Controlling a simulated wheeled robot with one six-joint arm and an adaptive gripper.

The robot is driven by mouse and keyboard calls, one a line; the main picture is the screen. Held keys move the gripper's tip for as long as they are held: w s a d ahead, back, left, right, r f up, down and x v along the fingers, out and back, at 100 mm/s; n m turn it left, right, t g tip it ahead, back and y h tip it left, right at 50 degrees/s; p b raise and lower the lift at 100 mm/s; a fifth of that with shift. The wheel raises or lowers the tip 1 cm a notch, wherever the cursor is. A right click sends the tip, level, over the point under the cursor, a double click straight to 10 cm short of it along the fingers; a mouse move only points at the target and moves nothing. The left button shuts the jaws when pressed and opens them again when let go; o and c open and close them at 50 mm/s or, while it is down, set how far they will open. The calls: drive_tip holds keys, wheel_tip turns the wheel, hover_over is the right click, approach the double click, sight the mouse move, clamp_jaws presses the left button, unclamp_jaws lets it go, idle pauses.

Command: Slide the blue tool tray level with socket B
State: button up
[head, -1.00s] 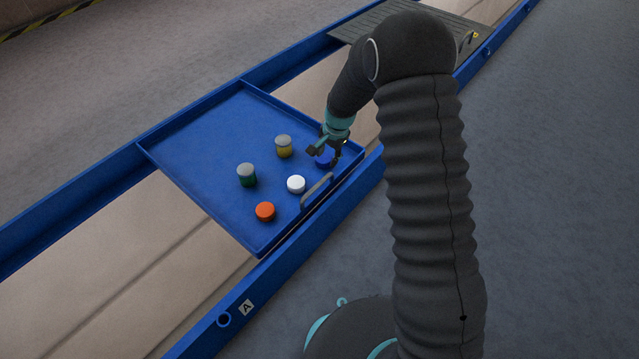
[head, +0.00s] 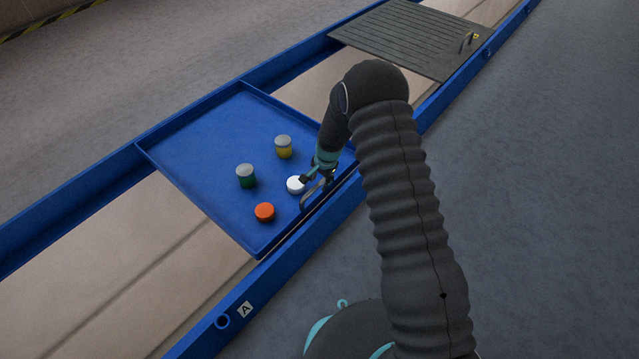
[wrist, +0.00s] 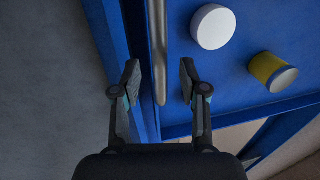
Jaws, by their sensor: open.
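The blue tool tray (head: 190,150) sits across the blue rails, on the stretch above the socket marked A (head: 223,320). Its grey bar handle (head: 306,200) is on the right edge; it also shows in the wrist view (wrist: 158,50). My gripper (head: 315,180) is at the handle. In the wrist view my gripper (wrist: 160,82) is open, its two fingers apart with the handle in line between them. I cannot tell its height over the bar. A socket farther up the near rail (head: 488,52) has no readable letter.
The tray carries a white puck (head: 295,185), an orange puck (head: 265,211), a green jar (head: 246,176) and a yellow jar (head: 283,147). A dark slatted panel (head: 400,40) with its own handle lies across the rails farther up. The gap between panel and tray looks clear.

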drive_tip(key=shift+a+f, duration=0.1)
drive_tip(key=shift+f, duration=0.6)
clamp_jaws()
drive_tip(key=shift+w, duration=0.1)
